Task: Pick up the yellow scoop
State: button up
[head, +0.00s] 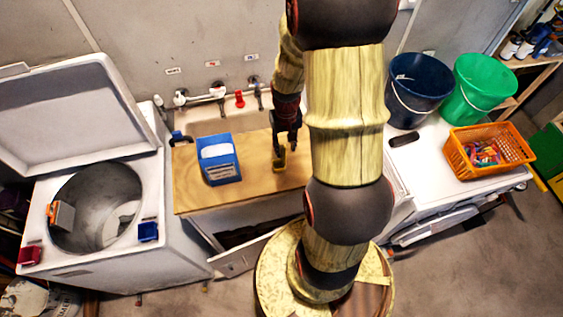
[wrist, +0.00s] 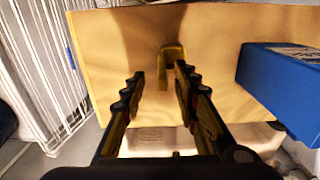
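The yellow scoop (wrist: 172,53) lies on the wooden board, just beyond my fingertips in the wrist view. In the head view the scoop (head: 280,163) is small and sits just below my gripper, partly hidden by it. My gripper (wrist: 160,75) is open, with its two fingers apart and nothing held between them. In the head view my gripper (head: 284,140) points down over the board. I cannot tell the exact gap between fingertips and scoop.
A blue box (head: 220,170) stands on the wooden board (head: 190,190), left of the scoop; it is at the right in the wrist view (wrist: 265,80). Behind are a sink and tap (head: 218,92). An open washer is left; buckets and an orange basket (head: 460,155) are right.

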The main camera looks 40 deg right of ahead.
aim_at(284, 154)
jog(key=f, duration=0.4)
jog(key=shift+a+f, duration=0.2)
jog(key=shift+f, duration=0.2)
jog(key=shift+c, duration=0.2)
grip_shut()
